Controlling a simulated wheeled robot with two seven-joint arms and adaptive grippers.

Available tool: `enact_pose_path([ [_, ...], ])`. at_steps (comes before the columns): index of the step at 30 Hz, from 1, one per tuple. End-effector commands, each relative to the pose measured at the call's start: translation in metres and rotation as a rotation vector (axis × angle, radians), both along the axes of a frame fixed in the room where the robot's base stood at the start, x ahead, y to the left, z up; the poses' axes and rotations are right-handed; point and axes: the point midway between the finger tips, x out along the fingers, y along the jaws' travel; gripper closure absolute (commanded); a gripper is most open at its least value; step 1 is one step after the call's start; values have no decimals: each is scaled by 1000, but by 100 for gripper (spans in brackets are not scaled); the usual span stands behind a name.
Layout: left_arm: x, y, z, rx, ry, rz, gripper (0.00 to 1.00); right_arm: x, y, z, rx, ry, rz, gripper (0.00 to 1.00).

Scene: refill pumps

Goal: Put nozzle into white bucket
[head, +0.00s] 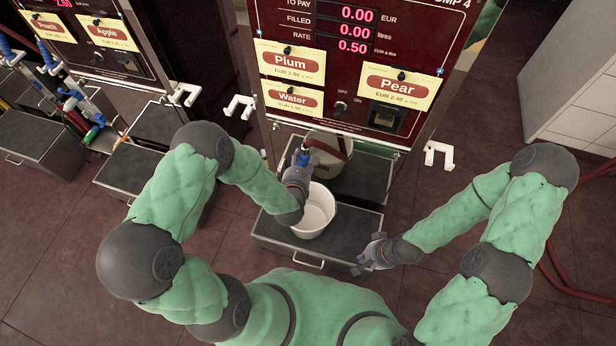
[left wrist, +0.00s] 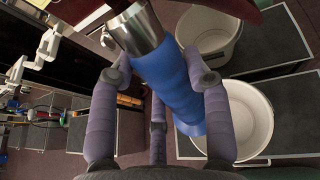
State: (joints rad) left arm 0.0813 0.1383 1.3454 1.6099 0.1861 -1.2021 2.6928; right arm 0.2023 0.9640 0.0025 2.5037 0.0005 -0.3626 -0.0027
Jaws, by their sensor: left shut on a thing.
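The nozzle, with a blue grip and a bare metal part, is clamped between the fingers of my left gripper (head: 300,168). In the left wrist view the blue nozzle (left wrist: 170,85) runs aslant between the fingers. The white bucket (head: 322,222) stands upright on the front dark-topped step, just below and right of my left gripper. It also shows in the left wrist view (left wrist: 262,118), partly hidden by a finger and the nozzle. The nozzle is above the bucket's far left side. My right gripper (head: 370,255) is empty, fingers apart, right of the bucket.
A second pale bucket (head: 328,142) stands behind on the upper step, with a dark red part over it. The pump front (head: 350,60) rises behind, with white hooks (head: 438,154) at its sides. Another pump with steps (head: 40,140) is at left.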

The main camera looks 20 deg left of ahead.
Motion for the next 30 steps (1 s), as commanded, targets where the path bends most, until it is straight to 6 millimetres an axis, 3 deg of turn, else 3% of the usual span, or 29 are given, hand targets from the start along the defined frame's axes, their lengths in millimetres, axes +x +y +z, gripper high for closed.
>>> enact_pose_path([
  [1,3,-4,-18,1,3,11,91,0,0,-6,0,1,0,100],
  [3,7,-7,-35,4,2,31,91,0,0,-11,0,0,0,100],
  [10,10,-17,-80,16,4,84,91,0,0,-22,0,0,0,100],
  [20,10,-20,-101,23,1,108,91,0,0,-29,0,-1,0,100],
  [30,9,-19,-135,24,2,107,91,0,0,-55,0,-1,0,100],
])
